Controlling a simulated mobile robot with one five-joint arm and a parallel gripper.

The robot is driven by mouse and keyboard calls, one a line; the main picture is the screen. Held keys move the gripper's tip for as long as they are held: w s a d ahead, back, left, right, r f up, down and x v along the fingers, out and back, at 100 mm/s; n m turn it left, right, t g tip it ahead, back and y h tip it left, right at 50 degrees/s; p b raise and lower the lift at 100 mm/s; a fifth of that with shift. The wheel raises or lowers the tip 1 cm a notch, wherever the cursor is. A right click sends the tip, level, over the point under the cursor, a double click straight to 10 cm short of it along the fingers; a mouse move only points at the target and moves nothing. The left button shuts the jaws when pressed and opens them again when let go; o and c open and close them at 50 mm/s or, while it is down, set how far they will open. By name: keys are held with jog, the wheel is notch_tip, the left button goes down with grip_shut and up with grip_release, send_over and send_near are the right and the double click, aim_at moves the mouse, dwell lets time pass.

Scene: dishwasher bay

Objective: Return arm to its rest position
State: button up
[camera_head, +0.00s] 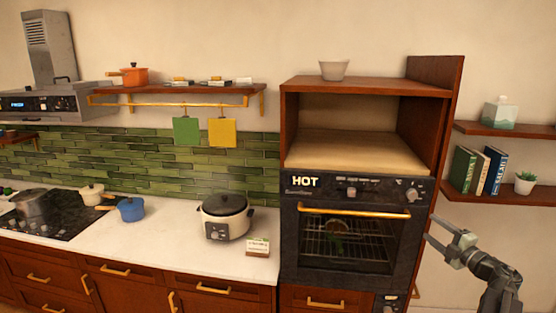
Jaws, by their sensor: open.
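My gripper (447,240) is at the lower right, in front of the pale wall just right of the oven cabinet. Its two fingers are apart and nothing is between them. My arm reaches up from the bottom right edge to it. The oven (350,228) has a black front marked HOT, a gold handle and a shut glass door. Racks show through the glass, with something round and greenish inside that I cannot make out. The gripper appears near the oven's right side; I cannot tell the exact gap.
A white counter (160,247) holds a rice cooker (226,216), a blue pot (131,209) and a cream pot (92,194) near the cooktop (45,222). A bowl (333,69) stands on the cabinet top. Wall shelves (508,196) with books and a plant are above my gripper at right.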

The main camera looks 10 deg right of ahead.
jog(key=w+a+f+m+t+b, duration=0.1)
jog(key=w+a+f+m+b, duration=0.2)
jog(key=w+a, duration=0.65)
jog(key=w+a+f+m+t+b, duration=0.15)
jog(key=w+a+b, duration=0.35)
jog(key=a, duration=1)
jog(key=w+a+f+m+b, duration=0.1)
jog(key=w+a+f+b, duration=0.25)
jog(key=w+a, duration=0.6)
jog(key=s+a+f+m+g+h+b, duration=0.1)
jog(key=s+a+f+m+g+h, duration=0.2)
jog(key=f, duration=0.4)
jog(key=s+a+f+m+g+b, duration=0.2)
jog(key=s+a+f+m+g, duration=0.15)
jog(key=f, duration=0.45)
jog(key=s+a+f+m+g+h+b, duration=0.1)
jog(key=s+a+f+m+g+h, duration=0.1)
jog(key=a+f+m+g, duration=0.4)
jog(key=s+a+f+g+y, duration=0.1)
jog(key=s+f+g, duration=0.3)
jog(key=s, duration=0.6)
jog(key=s+a+f+g+y, duration=0.1)
jog(key=s+a+f+g, duration=0.1)
jog(key=s+f+g, duration=0.2)
jog(key=s+f, duration=0.3)
jog(key=s, duration=0.3)
jog(key=shift+s+a+y, duration=0.2)
jog(key=shift+a+y, duration=0.05)
jog(key=shift+y, duration=0.15)
